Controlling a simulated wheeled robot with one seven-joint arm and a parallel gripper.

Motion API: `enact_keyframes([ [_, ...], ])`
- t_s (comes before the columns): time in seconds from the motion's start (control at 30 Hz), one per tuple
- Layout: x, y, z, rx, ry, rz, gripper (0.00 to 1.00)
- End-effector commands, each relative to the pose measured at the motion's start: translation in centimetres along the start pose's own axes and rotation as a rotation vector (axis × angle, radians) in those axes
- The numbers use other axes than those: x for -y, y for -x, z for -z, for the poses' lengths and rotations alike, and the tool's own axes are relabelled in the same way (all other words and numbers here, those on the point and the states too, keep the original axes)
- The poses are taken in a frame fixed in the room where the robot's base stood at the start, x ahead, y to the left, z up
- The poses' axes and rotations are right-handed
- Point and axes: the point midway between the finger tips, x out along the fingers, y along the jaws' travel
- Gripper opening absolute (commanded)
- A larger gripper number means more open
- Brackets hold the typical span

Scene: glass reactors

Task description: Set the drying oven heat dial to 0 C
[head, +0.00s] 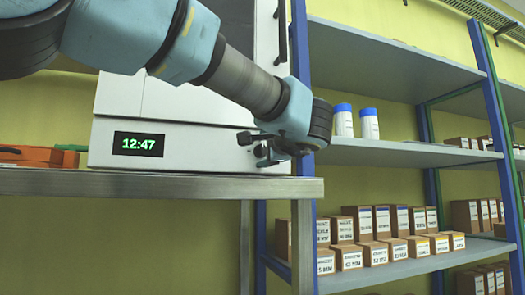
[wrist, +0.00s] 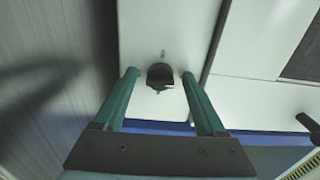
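The drying oven (head: 190,140) is a white box on a grey bench, with a green display (head: 138,144) reading 12:47. My gripper (head: 254,149) is at the lower right of its front panel. In the wrist view the black heat dial (wrist: 160,76) sits on the white panel, with a small mark beside it. My gripper (wrist: 160,74) is open there, one green finger on each side of the dial, with gaps between. I cannot tell how far the fingertips are from the panel. In the head view my gripper and wrist largely hide the dial.
The bench (head: 150,183) ends just right of the oven. A shelf rack (head: 400,153) with white blue-capped bottles (head: 343,121) and several small boxes (head: 375,252) stands close on the right. An orange case (head: 28,155) lies left of the oven.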

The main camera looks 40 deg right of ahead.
Motion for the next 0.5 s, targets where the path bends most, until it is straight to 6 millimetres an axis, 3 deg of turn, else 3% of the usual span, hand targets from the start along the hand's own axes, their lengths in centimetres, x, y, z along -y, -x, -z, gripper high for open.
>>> enact_keyframes([
  [0.27,0.1,0.3,0.0,-0.001,0.0,0.001,0.73],
  [0.5,0.2,3.9,0.1,-0.004,0.0,0.001,0.73],
])
